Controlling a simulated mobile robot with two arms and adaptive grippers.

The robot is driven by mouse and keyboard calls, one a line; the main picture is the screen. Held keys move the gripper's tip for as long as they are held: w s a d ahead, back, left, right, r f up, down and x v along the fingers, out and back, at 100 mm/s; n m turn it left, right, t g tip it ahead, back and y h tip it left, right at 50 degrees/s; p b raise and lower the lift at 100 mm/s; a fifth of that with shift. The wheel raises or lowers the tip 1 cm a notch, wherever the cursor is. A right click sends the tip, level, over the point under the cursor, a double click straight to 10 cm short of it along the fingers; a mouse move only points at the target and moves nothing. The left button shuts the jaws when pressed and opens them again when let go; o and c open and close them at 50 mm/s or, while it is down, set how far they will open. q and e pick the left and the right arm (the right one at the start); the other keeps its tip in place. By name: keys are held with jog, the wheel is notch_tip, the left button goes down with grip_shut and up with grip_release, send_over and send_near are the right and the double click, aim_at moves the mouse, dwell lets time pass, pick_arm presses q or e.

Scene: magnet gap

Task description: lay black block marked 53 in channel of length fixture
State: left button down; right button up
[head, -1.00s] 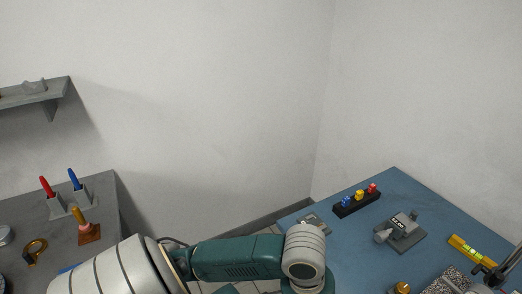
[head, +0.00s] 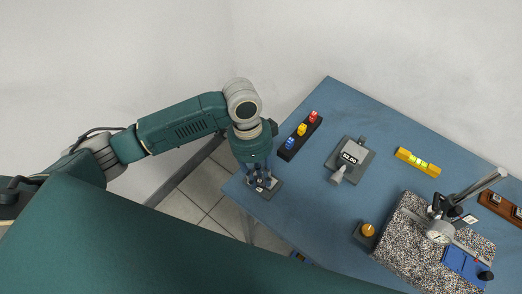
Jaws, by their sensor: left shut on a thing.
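My left gripper (head: 262,182) points down over a small dark grey plate (head: 273,190) at the left edge of the blue table. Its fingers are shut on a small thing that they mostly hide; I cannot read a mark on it. A grey fixture (head: 361,171) with a display that seems to read 52.00 and a light grey knob stands right of the gripper, apart from it. It looks like the length fixture; its channel is too small to make out. My right gripper is out of view.
A black rack (head: 290,150) with blue, yellow and red pieces stands behind the gripper. A yellow level (head: 418,162), a speckled granite plate (head: 406,250) with a dial gauge (head: 438,232), and a brass-knobbed block (head: 367,231) lie to the right. Bare blue table (head: 315,205) separates gripper and fixture.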

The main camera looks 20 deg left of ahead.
pick_arm(q)
jog(key=shift+w+r+m+p, duration=0.2)
jog(key=shift+w+r+m, duration=0.15)
jog(key=shift+w+m, duration=0.2)
jog(key=shift+w+r+m+p, duration=0.15)
jog(key=shift+w+r+m, duration=0.15)
jog(key=shift+w+m, duration=0.2)
jog(key=shift+w+r+m, duration=0.2)
jog(key=shift+w+m, duration=0.05)
jog(key=shift+m, duration=0.2)
jog(key=shift+r+m, duration=0.2)
jog(key=shift+m, duration=0.4)
jog(key=shift+w+f, duration=0.15)
jog(key=shift+w, duration=0.15)
jog(key=shift+p, duration=0.35)
jog(key=shift+s, duration=0.1)
jog(key=shift+f, duration=0.35)
notch_tip(320, 180, down, 2)
jog(key=shift+b, duration=0.3)
jog(key=shift+f+b, duration=0.6)
jog(key=shift+f, duration=0.7)
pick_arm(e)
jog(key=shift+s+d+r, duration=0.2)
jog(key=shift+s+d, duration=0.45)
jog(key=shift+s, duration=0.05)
